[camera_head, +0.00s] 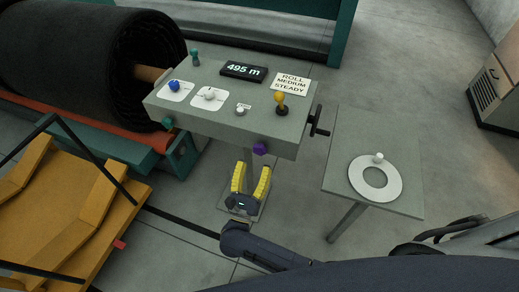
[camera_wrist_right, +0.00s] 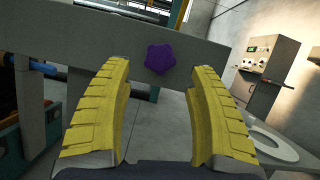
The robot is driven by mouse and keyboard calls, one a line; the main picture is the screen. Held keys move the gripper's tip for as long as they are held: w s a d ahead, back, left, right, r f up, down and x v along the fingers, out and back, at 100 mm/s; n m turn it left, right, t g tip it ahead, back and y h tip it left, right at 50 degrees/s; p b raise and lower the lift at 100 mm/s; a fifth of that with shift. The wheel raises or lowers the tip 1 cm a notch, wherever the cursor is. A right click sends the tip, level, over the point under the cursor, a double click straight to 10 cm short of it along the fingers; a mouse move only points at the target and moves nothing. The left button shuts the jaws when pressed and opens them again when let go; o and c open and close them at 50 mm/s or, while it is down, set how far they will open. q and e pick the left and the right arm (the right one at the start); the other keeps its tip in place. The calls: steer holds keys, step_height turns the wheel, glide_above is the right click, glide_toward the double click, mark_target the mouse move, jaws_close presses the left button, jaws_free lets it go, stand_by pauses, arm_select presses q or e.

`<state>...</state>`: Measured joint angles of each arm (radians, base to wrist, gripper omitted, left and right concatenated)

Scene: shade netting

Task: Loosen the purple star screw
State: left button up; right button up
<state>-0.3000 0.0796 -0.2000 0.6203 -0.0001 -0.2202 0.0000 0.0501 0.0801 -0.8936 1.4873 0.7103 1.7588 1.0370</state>
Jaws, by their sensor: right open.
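The purple star screw (camera_head: 260,149) sits on the front face of the grey control panel, toward its right part. In the right wrist view the purple star screw (camera_wrist_right: 159,59) shows face-on, a little above the space between my fingertips. My right gripper (camera_head: 250,172) has yellow ribbed fingers and is open and empty, just below and in front of the screw. In the right wrist view its fingers (camera_wrist_right: 160,82) stand wide apart on either side, not touching the screw. My left gripper is not in view.
The grey control panel (camera_head: 190,119) carries a blue knob (camera_head: 174,85), a white knob (camera_head: 209,94), a yellow-handled lever (camera_head: 280,99) and a green star screw (camera_head: 168,123). A black crank (camera_head: 319,131) sticks out at its right. A side table (camera_head: 340,150) holds a white ring (camera_head: 357,178). A netting roll (camera_head: 80,65) lies left.

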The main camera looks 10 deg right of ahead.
mark_target(258, 153)
steer(key=shift+x, duration=3.15)
jaws_close()
